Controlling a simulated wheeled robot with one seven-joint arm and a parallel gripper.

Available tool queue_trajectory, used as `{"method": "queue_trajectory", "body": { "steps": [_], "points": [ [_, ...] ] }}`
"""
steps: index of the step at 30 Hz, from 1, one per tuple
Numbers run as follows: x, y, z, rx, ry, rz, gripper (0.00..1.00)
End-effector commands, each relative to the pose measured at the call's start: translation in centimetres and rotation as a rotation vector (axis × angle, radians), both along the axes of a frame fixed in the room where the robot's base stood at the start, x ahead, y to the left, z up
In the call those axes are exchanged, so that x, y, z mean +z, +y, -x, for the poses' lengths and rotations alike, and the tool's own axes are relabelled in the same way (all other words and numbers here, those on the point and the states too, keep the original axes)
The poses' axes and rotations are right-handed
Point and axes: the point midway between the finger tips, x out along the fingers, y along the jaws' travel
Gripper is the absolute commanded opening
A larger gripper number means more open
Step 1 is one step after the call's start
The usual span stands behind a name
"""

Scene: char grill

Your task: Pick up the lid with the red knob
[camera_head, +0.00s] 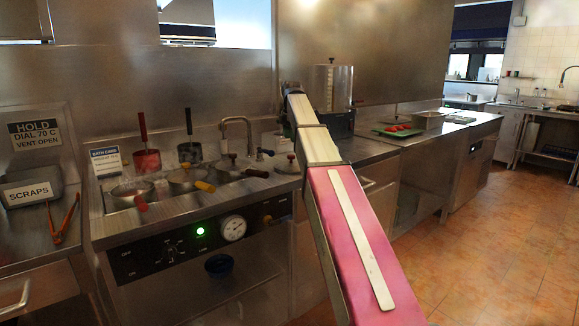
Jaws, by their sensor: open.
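A lid with a small red knob (291,158) lies on the steel counter, just right of the sunken pots. It looks low and round, and small at this distance. My arm passes close to its right, a pink and cream link rising from the bottom right towards the back. My gripper cannot be made out beyond the arm's far end. Another lid with a dark reddish knob (233,158) sits over the pots at the right; its exact colour is hard to tell.
Red tongs (67,218) and a scraps bin (30,185) are at left. A metal cylinder (340,88) and green tray (397,131) stand farther right. The tiled floor at right is clear.

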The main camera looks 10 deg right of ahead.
Motion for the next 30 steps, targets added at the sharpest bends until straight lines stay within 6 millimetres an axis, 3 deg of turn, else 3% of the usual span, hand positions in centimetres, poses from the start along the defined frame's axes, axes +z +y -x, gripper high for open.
{"method": "queue_trajectory", "body": {
  "steps": [4,14,21,30],
  "points": [
    [-2.5,0.0,0.1,0.000,0.002,0.000,0.64],
    [-5.0,0.1,0.0,-0.001,0.001,0.000,0.64],
    [-8.3,0.1,0.0,0.000,0.002,0.000,0.64],
    [-8.9,0.1,-0.1,0.000,0.000,0.001,0.61]
  ]
}}
